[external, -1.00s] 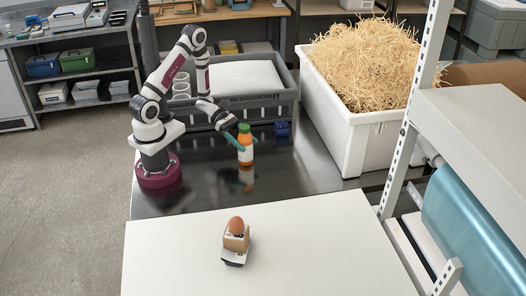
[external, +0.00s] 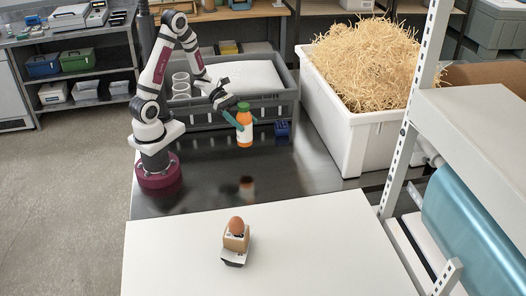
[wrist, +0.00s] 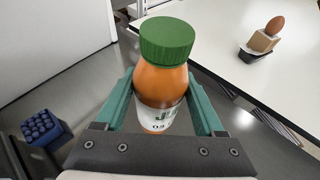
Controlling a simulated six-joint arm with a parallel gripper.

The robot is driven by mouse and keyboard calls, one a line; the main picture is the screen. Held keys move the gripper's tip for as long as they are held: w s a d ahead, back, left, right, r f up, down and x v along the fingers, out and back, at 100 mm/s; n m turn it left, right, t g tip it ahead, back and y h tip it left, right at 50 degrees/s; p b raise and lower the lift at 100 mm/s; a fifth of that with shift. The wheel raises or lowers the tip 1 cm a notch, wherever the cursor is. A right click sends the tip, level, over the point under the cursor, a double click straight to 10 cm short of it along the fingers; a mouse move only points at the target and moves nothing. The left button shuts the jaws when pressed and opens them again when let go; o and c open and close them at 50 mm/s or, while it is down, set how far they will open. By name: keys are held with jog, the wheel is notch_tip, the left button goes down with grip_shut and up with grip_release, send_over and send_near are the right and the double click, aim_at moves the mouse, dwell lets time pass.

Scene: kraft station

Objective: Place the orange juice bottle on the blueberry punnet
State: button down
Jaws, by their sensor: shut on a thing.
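The orange juice bottle (external: 244,127), orange with a green cap and white label, is held in the air above the dark table, nearly upright with a slight tilt. My gripper (external: 236,121) is shut on it, with one teal finger on each side. In the wrist view the bottle (wrist: 165,80) stands between the fingers. The blueberry punnet (external: 283,129) is a small blue box on the dark table, to the right of the bottle beside the grey crate. In the wrist view the punnet (wrist: 44,130) is at lower left, its top covered with round dark-blue berries.
An egg (external: 236,225) sits on a tan block (external: 236,241) over a black-and-white base on the white table (external: 310,240). A grey crate (external: 215,122) stands behind the bottle. A white bin (external: 350,145) of straw stands right of the punnet. The dark table (external: 215,185) in front is clear.

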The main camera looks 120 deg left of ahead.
jog(key=s+d+f+m+g+h, duration=0.35)
jog(key=d+m+g+h, duration=0.2)
jog(key=m+g, duration=0.4)
jog(key=s+d+f+m+g+h, duration=0.2)
jog(key=s+d+m+g+h, duration=0.2)
jog(key=m+g+h, duration=0.5)
jog(key=s+a+r+m+g+y, duration=0.1)
jog(key=s+a+m+g+y, duration=0.1)
jog(key=a+m+g+y, duration=1.15)
jog(key=w+a+r+m+t+y, duration=0.5)
jog(key=w+m+t+y, duration=0.2)
jog(key=w+m+y, duration=0.1)
jog(key=w+a+r+m+t+y, duration=0.5)
jog(key=w+r+m+t+y, duration=0.1)
jog(key=w+m+y, duration=0.15)
jog(key=s+a+f, duration=0.4)
jog(key=a+f, duration=0.6)
jog(key=shift+s+f+m+t, duration=0.3)
jog(key=shift+s+f+m, duration=0.05)
